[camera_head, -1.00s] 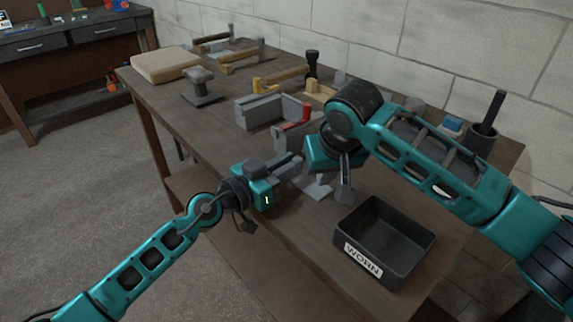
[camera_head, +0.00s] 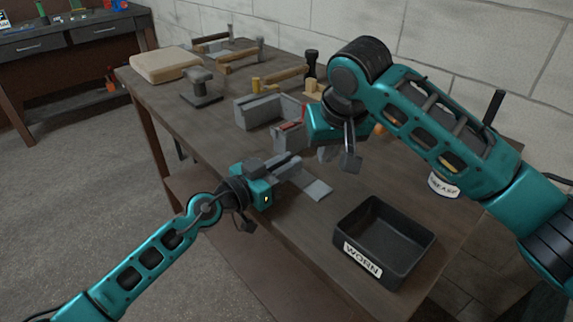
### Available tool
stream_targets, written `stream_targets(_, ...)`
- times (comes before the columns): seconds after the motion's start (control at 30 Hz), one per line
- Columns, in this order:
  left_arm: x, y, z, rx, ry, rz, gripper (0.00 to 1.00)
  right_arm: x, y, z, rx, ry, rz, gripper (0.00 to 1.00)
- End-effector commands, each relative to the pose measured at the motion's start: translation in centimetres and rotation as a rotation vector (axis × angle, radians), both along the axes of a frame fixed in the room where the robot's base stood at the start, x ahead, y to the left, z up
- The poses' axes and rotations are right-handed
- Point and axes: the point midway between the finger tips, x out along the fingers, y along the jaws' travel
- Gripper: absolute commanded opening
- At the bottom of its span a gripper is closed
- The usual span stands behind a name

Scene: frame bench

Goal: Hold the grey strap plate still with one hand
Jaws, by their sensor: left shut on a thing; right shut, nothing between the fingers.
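The grey strap plate (camera_head: 315,189) shows as a flat grey piece at the near edge of the bench. My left gripper (camera_head: 293,163) is shut on it from the left; its fingers hide part of the plate and the exact grip. My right gripper (camera_head: 324,154) is shut and empty, above and behind the plate and apart from it. Its fingers are small and partly hidden by its own hand.
A black tray (camera_head: 349,249) labelled WORN stands at the front right. A grey channel block (camera_head: 258,112) and a red part (camera_head: 291,126) lie behind the grippers. A grease tub (camera_head: 443,186) is partly behind my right arm.

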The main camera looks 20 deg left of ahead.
Motion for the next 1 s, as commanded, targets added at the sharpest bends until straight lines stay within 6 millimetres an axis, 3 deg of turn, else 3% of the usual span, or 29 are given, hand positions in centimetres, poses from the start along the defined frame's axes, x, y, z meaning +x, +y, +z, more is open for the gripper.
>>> stream_targets(0.13, 0.0, 0.0, -0.1, 0.002, 0.001, -0.001, 0.0, 0.0, 0.0, 0.0, 0.0, 0.0, 0.0, 0.0)
stream_targets(0.17, 0.0, 0.0, -0.1, 0.001, 0.002, -0.001, 0.19, 0.0, 0.0, 0.0, 0.0, 0.0, 0.0, 0.0)
stream_targets(0.47, 0.0, 0.0, 0.0, 0.001, 0.001, 0.0, 0.48, 0.0, 0.0, 0.0, -0.001, 0.0, 0.0, 0.0)
stream_targets(0.77, -0.2, 0.1, 0.0, 0.0, 0.0, 0.0, 0.48, 0.0, 0.0, 0.0, -0.001, 0.0, 0.0, 0.0)
stream_targets(1.0, -2.8, 1.9, -0.2, 0.002, 0.003, 0.001, 0.48, 0.0, 0.0, 0.0, -0.001, 0.0, 0.0, 0.0)
